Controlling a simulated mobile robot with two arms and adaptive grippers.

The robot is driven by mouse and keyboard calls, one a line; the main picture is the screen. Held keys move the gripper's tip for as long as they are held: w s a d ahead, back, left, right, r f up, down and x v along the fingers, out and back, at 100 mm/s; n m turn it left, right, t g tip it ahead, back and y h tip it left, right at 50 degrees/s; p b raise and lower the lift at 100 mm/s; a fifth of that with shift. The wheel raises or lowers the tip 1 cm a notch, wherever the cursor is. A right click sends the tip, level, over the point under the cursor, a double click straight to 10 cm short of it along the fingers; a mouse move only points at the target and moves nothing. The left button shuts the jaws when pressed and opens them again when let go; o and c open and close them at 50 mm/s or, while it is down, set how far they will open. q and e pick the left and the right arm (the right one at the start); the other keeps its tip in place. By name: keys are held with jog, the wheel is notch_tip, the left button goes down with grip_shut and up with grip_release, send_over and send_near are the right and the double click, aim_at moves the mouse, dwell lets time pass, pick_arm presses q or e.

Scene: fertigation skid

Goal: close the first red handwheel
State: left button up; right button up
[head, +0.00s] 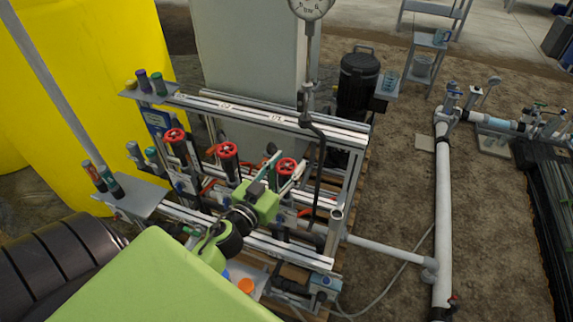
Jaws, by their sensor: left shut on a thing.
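Three red handwheels sit in a row on the skid's frame: a left one (175,135), a middle one (228,149) and a right one (287,166). My left gripper (283,168) reaches up from below to the right handwheel. Its fingers stand on either side of that wheel and are shut on it, partly covering its rim. The left and middle handwheels are clear of the gripper. How far each wheel is turned cannot be told. My right gripper does not show.
A pressure gauge (310,8) on a riser stands behind the right handwheel. Metal rails (270,118) run above the wheels. A small shelf (140,198) with bottles is at left, by a yellow tank (70,90). White pipe (443,200) runs at right over bare ground.

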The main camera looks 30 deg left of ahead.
pick_arm(q)
jog(key=shift+h, duration=0.3)
jog(key=m+h+p, duration=0.1)
jog(key=m+h, duration=0.2)
jog(key=h, duration=0.1)
jog(key=shift+a, duration=0.1)
jog(key=m+g+h, duration=0.1)
jog(key=m+h, duration=0.1)
jog(key=shift+h, duration=0.4)
jog(key=m+g+h+b, duration=0.1)
jog(key=m+g+h, duration=0.1)
jog(key=h, duration=0.1)
jog(key=shift+f, duration=0.2)
jog(key=m+g+h+b, duration=0.1)
jog(key=m+h+b, duration=0.1)
jog(key=shift+g+h, duration=0.3)
jog(key=shift+r+m+g+h+b, duration=0.15)
jog(key=shift+m+g+h+b, duration=0.35)
jog(key=shift+g+h+b, duration=0.1)
jog(key=o, duration=1.2)
jog(key=shift+c, duration=0.2)
